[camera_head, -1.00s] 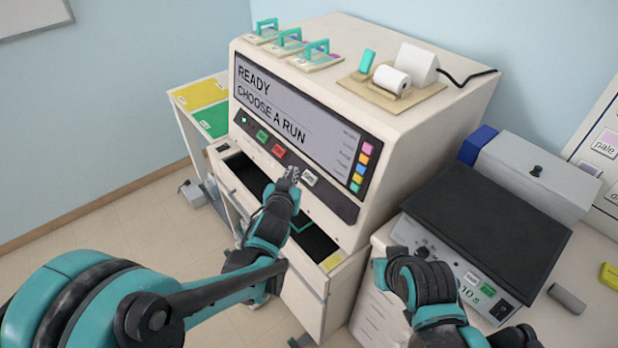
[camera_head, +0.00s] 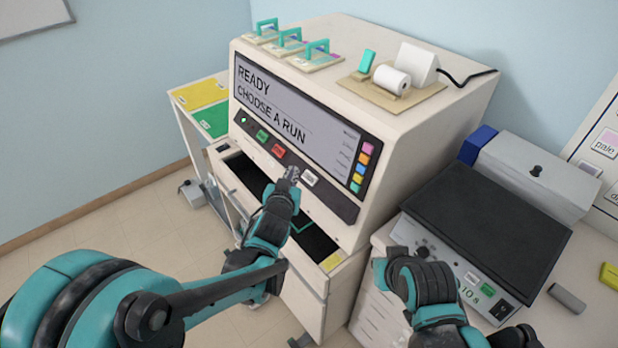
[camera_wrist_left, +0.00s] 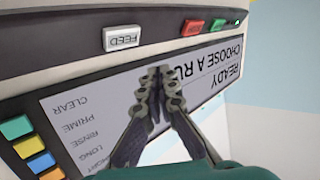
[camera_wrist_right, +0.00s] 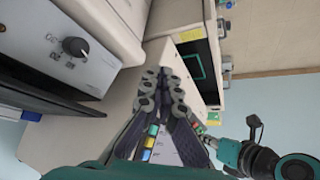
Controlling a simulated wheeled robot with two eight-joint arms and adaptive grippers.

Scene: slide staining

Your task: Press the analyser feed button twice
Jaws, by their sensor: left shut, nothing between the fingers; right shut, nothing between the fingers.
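The analyser (camera_head: 430,135) is a large cream cabinet whose screen reads "READY CHOOSE A RUN". Its white feed button (camera_head: 310,178) is on the dark strip below the screen. The button also shows in the left wrist view (camera_wrist_left: 122,38), upside down and labelled FEED. My left gripper (camera_head: 292,174) is shut and empty, just left of the button in the head view. In the left wrist view its fingertips (camera_wrist_left: 160,74) are in front of the screen, apart from the button in the picture. My right gripper (camera_wrist_right: 163,82) is shut and empty; its fingertips are not clear in the head view.
A green button (camera_head: 263,136) and a red button (camera_head: 278,151) are on the same strip. An open dark tray (camera_head: 245,175) lies below it. A black-topped device (camera_head: 480,235) with a knob stands to the right, near my right arm. Slide racks and a paper roll (camera_head: 392,79) top the analyser.

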